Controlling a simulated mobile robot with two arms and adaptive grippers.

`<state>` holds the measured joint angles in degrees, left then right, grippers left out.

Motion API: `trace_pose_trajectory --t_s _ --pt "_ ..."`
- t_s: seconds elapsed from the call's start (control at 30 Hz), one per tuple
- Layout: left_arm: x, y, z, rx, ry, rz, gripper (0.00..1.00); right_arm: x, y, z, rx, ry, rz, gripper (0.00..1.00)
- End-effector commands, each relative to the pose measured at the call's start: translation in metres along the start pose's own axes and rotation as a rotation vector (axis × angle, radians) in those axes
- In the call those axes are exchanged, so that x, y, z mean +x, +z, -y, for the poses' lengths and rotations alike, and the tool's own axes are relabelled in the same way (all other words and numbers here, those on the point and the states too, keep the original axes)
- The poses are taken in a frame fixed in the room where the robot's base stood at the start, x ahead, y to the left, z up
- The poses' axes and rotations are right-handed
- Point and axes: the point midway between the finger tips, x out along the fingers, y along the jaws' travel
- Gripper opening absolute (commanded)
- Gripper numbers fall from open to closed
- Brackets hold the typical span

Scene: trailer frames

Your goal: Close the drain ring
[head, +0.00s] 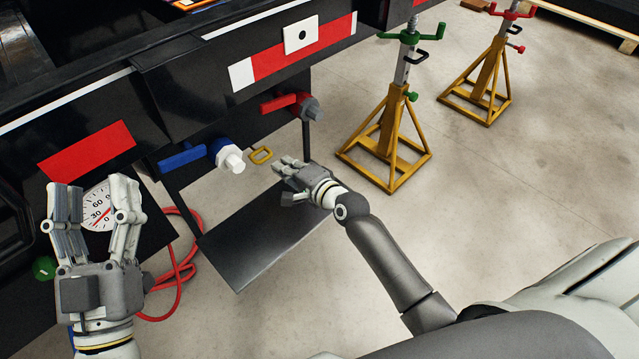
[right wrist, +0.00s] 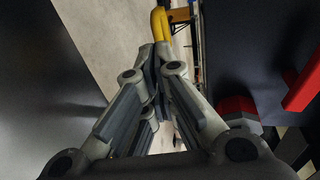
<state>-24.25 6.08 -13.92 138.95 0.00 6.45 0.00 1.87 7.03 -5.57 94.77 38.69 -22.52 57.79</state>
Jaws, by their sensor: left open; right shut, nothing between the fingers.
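The drain ring, a small yellow loop (head: 261,155), sits below the trailer frame between the blue-handled and red-handled valves. In the right wrist view its yellow end (right wrist: 160,22) shows just beyond my fingertips. My right gripper (head: 281,166) is shut and empty, its fingertips close to the right of the ring in the head view. In the right wrist view the closed fingertips (right wrist: 155,52) point at the ring; I cannot tell whether they touch it. My left gripper (head: 94,192) is open and empty, raised in front of the gauge at the left.
A blue-handled valve (head: 184,158) and a red-handled valve (head: 279,103) hang from the black trailer frame. A dark flap (head: 255,235) hangs below. A gauge (head: 98,208) and red hose (head: 187,272) are at left. Yellow jack stands (head: 384,150) stand at right on open floor.

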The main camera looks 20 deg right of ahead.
Motion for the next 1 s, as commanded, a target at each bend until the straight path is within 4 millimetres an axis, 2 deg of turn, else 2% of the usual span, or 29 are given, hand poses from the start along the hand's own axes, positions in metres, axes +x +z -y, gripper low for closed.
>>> trace_pose_trajectory --t_s 0.27,0.6,0.8,1.0 --pt "-0.007 0.046 0.007 0.01 -0.014 0.27 0.56 -0.028 0.001 0.001 -0.001 0.003 0.001 0.0" --pt "-0.037 0.097 0.015 0.018 -0.032 0.594 0.56 -0.071 0.001 0.001 -0.001 0.003 0.001 0.0" --pt "-0.056 0.116 0.019 0.02 -0.041 0.733 0.56 -0.091 0.001 0.001 -0.001 0.002 0.0 0.0" --pt "-0.065 0.124 0.02 0.02 -0.045 0.792 0.56 -0.1 0.001 0.001 -0.001 0.001 0.0 0.0"
